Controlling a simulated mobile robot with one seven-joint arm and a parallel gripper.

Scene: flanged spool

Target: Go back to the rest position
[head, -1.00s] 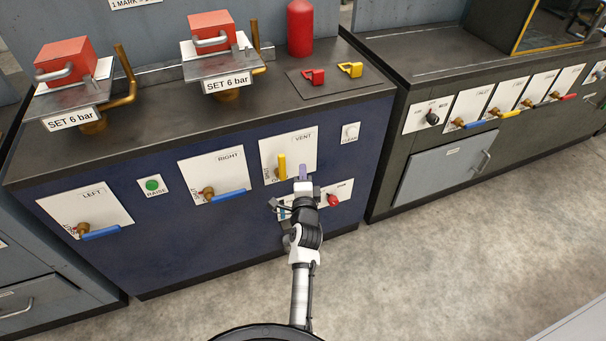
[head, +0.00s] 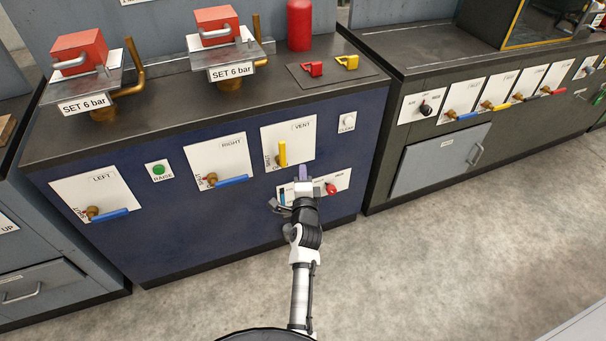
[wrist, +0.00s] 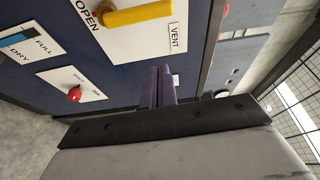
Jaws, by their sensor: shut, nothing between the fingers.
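My gripper (head: 303,172) is in front of the blue cabinet (head: 120,225), below the VENT panel (head: 300,137). In the wrist view its purple fingers (wrist: 159,86) are together with nothing between them. The yellow VENT handle (head: 282,153) points up and down in the head view. It also shows in the wrist view (wrist: 138,13), apart from the fingers. My gripper and wrist partly hide the lower panel, which has a red knob (head: 331,188).
The LEFT (head: 109,215) and RIGHT (head: 231,180) blue handles stick out from the cabinet front. Two red-topped units labelled SET 6 bar stand on top, beside a red cylinder (head: 299,25). A second bench (head: 440,165) stands at right. Grey floor (head: 430,260) in front is clear.

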